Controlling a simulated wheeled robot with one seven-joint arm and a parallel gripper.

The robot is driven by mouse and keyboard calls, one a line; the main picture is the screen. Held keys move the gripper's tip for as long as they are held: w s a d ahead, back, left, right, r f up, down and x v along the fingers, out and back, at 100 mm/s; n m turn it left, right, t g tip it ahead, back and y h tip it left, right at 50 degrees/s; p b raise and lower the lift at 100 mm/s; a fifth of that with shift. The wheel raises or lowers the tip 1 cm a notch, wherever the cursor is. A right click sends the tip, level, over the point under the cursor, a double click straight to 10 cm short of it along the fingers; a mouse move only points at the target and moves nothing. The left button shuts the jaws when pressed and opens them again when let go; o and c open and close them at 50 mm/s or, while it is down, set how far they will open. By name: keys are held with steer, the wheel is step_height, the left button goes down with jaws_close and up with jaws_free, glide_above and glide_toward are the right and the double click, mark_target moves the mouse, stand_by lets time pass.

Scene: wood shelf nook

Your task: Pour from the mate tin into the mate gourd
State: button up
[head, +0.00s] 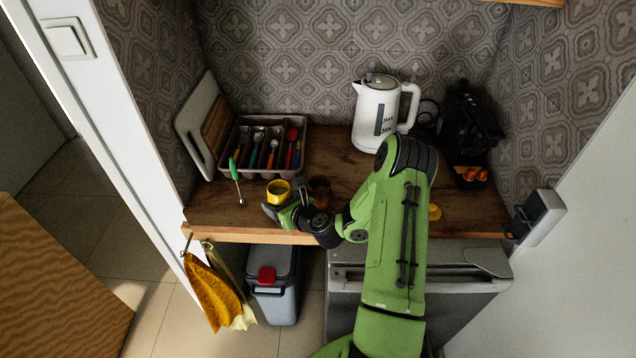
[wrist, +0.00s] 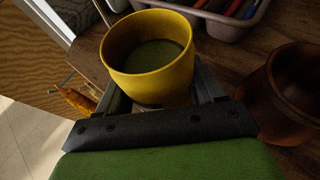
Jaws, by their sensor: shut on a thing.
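The mate tin (head: 279,187) is a round yellow open-topped tin. In the wrist view the tin (wrist: 150,72) sits between my fingers, mouth up and roughly upright, with green mate inside. My gripper (head: 283,205) is shut on the tin near the counter's front edge; the tin hides part of the fingers. I cannot tell whether the tin is clear of the counter. The mate gourd (head: 319,186) is a dark brown cup standing just right of the tin, apart from it. In the wrist view the gourd (wrist: 287,95) is at the right edge, partly cut off.
A cutlery tray (head: 240,169) stands behind the tin. A green-handled spoon (head: 236,178) is to its left. A white kettle (head: 377,112) and a black coffee machine (head: 467,125) stand at the back right. A small yellow disc (head: 435,211) lies right of my arm.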

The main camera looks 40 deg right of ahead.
mark_target(286, 184)
steer(key=shift+d, duration=0.1)
steer(key=shift+s+d+r+m+y+b, duration=0.15)
steer(key=shift+d+m+y+b, duration=0.25)
steer(key=shift+m+b, duration=0.3)
steer(key=shift+m+t+y, duration=0.4)
steer(key=shift+m+t, duration=0.1)
steer(key=shift+m, duration=0.1)
steer(key=r+p, duration=0.1)
steer(key=r, duration=0.1)
steer(key=d+r, duration=0.1)
steer(key=r, duration=0.1)
steer(key=shift+s+p, duration=0.1)
steer(key=shift+p, duration=0.3)
steer(key=shift+d+r+m+y, duration=0.3)
steer(key=shift+r+m, duration=0.2)
steer(key=shift+r, duration=0.25)
steer(key=shift+s+d+r+m+t+y+b, duration=0.1)
steer(key=shift+d+r+m+t+y+b, duration=0.35)
steer(key=shift+m, duration=0.25)
steer(key=shift+d+r+m+t+b, duration=0.1)
steer(key=shift+r+m+t+b, duration=0.4)
steer(key=shift+m+b, duration=0.25)
stand_by(2.0)
steer(key=shift+f+m+y+b, duration=0.25)
steer(key=shift+m+b, duration=0.2)
steer(key=shift+b, duration=0.45)
stand_by(0.7)
